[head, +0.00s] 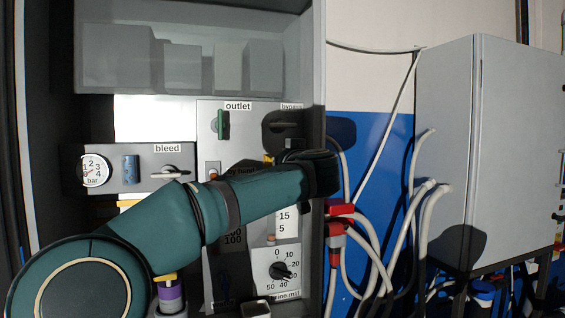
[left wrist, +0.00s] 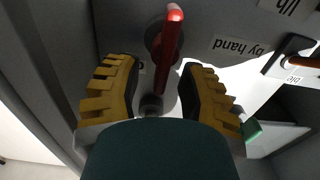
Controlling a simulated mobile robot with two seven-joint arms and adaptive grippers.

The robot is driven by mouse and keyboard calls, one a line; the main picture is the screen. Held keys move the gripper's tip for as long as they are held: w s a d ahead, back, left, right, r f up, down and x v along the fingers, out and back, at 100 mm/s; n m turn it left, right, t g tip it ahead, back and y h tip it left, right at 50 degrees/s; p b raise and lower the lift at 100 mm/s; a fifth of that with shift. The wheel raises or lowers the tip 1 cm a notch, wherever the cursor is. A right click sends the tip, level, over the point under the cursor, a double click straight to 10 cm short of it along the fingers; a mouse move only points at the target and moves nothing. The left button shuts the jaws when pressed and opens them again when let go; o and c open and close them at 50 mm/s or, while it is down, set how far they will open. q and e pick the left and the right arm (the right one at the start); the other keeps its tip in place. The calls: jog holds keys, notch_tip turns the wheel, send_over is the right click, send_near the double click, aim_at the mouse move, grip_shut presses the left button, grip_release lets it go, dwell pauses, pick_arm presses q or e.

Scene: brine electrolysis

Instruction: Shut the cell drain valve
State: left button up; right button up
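A red lever handle (left wrist: 168,48) on a round dark mount stands out from a grey panel in the left wrist view. No label naming it as the drain valve is readable. My left gripper (left wrist: 157,88) has its two yellow-padded fingers spread on either side of the lever, with gaps on both sides. In the head view my teal left arm crosses the panel and hides the red lever and the fingers. My right gripper is in neither view.
The panel also bears a green outlet handle (head: 223,124), a dark bypass knob (head: 283,130), a bleed lever (head: 170,172), a pressure gauge (head: 95,170) and a lower dial (head: 281,270). Hoses (head: 372,240) and a grey cabinet (head: 470,150) stand at the right.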

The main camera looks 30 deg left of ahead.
pick_arm(q)
grip_shut()
jog(key=shift+d+m, duration=0.1)
jog(key=shift+m, duration=0.2)
jog(key=m, duration=0.5)
jog(key=w+d+f+m, duration=0.1)
jog(key=m, duration=0.5)
jog(key=w+f+m, duration=0.1)
jog(key=m, duration=0.5)
jog(key=shift+d+f, duration=0.2)
jog(key=shift+d, duration=0.05)
jog(key=shift+m, duration=0.3)
jog(key=shift+o, duration=0.4)
grip_release()
jog(key=shift+f, duration=0.1)
